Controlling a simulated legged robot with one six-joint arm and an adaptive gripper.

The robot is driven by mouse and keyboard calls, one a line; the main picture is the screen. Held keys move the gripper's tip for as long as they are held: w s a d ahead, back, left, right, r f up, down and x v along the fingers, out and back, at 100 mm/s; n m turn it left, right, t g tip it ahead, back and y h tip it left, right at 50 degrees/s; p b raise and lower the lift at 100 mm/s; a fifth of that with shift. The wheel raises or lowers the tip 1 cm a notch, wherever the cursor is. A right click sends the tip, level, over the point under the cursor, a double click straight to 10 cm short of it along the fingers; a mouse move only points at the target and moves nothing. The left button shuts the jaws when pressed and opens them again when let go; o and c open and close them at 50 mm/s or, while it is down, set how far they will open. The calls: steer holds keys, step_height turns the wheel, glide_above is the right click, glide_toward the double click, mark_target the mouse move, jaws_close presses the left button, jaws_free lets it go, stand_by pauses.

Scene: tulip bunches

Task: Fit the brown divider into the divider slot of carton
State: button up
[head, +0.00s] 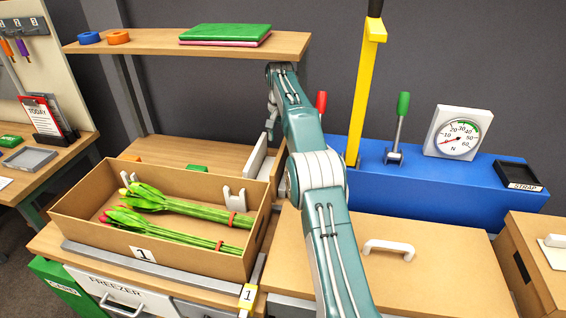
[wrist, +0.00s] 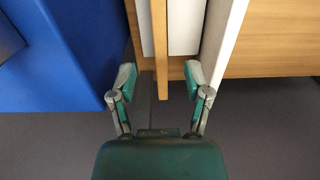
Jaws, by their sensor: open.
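The brown divider (wrist: 160,60) shows in the wrist view as a thin upright edge beside white panels (wrist: 183,28). My gripper (wrist: 160,77) is open, with one finger on each side of that edge and gaps between. In the head view my gripper (head: 271,122) hangs downward behind the carton, partly hidden by my arm; I cannot make out the divider there. The open cardboard carton (head: 165,255) stands at the left front. White slot pieces (head: 235,197) sit at its two ends. Two tulip bunches (head: 190,210) with red bands lie inside, one behind the other.
A white panel (head: 257,155) stands behind the carton's right side. A wooden shelf (head: 150,42) overhangs the back. A blue block (head: 420,190) with levers, a yellow post (head: 366,90) and a gauge (head: 457,133) fill the right. A lid with handle (head: 390,250) lies in front.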

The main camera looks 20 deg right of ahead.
mark_target(280, 165)
steer(key=f, duration=0.2)
steer(key=a+f, duration=0.1)
steer(key=f, duration=0.1)
steer(key=shift+f, duration=0.4)
steer(key=f, duration=0.2)
steer(key=d+f, duration=0.1)
steer(key=f, duration=0.2)
steer(key=shift+s, duration=0.15)
steer(key=shift+f, duration=0.35)
steer(key=shift+a+f, duration=0.1)
steer(key=shift+a, duration=0.15)
steer(key=shift+d, duration=0.1)
jaws_close()
